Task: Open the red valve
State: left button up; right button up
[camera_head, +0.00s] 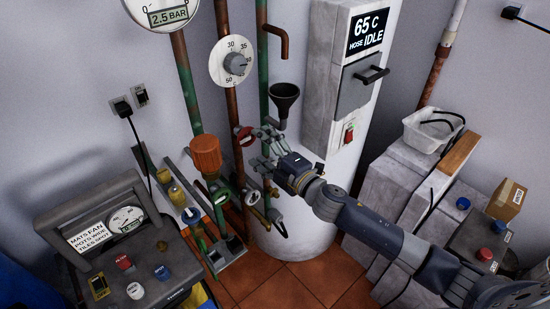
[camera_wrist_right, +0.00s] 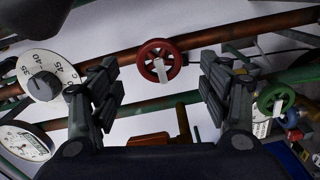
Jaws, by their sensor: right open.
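The red valve is a small round handwheel on a rusty brown pipe. In the head view the red valve (camera_head: 245,135) is just left of my right gripper's fingers. In the right wrist view the red valve (camera_wrist_right: 158,62) shows whole, spokes and hub clear, centred between the two fingers. My right gripper (camera_head: 263,146) is open and empty, its fingers pointing toward the wheel. In the wrist view the right gripper (camera_wrist_right: 160,85) has a finger apart on each side of the wheel, with wall visible in between. My left gripper is not in view.
A dial (camera_head: 233,62) sits above the valve, and a black funnel (camera_head: 285,97) above the gripper. An orange-capped pipe (camera_head: 206,155) stands to the left. A white tank (camera_head: 320,190) stands behind my right arm. A green handwheel (camera_wrist_right: 276,98) shows right in the wrist view.

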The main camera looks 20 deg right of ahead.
jog(key=v, duration=0.6)
jog(key=shift+s, duration=0.15)
